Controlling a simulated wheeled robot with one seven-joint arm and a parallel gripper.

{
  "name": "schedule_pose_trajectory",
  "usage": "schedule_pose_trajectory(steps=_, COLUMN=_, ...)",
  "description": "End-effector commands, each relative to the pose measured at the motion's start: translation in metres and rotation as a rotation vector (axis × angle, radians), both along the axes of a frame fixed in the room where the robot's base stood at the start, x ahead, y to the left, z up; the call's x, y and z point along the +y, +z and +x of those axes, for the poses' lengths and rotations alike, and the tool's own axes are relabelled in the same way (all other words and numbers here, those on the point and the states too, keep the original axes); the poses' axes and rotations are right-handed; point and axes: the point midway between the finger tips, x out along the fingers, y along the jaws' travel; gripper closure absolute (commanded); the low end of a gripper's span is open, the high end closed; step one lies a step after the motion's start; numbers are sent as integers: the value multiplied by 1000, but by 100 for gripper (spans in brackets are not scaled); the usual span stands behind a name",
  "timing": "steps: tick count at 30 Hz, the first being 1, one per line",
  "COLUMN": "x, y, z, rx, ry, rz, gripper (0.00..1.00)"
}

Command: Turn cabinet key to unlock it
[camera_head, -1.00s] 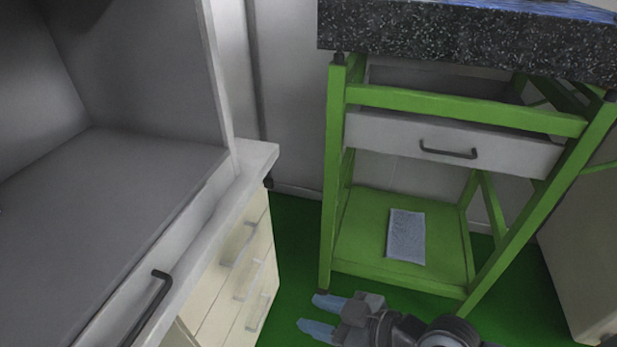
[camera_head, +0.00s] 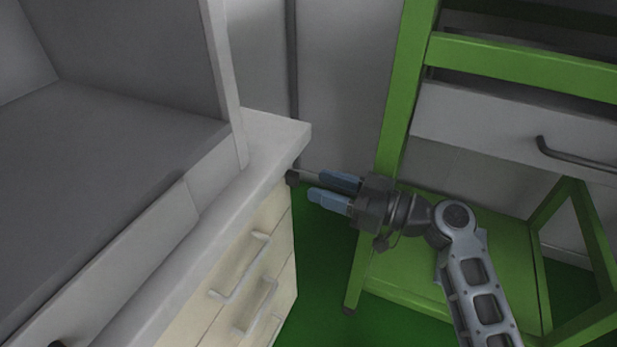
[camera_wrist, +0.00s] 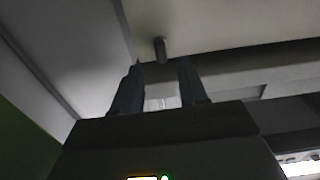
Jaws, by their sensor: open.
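The cabinet (camera_head: 240,270) is cream with drawers under a pale top, at the left of the head view. A small dark knob-like piece, which looks like the key (camera_head: 292,178), sticks out at its upper right corner, just under the top. My gripper (camera_head: 316,185) is open, its two blue fingers pointing left at this piece from close by. In the wrist view, the dark piece (camera_wrist: 160,48) shows ahead of the open fingers (camera_wrist: 160,64), roughly between their lines. I see no clear contact. The lock itself is hidden.
A grey-walled hood (camera_head: 120,140) rests on the cabinet top. Green floor (camera_head: 325,270) is open beneath.

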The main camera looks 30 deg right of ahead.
Motion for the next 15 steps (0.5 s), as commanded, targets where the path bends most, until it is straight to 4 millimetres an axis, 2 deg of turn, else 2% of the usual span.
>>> schedule_pose_trajectory(steps=7, x=22, y=0, z=31, rx=1, ry=0, rz=-1, gripper=57)
schedule_pose_trajectory(steps=15, x=32, y=-1, z=44, rx=2, ry=-2, rz=0, gripper=57)
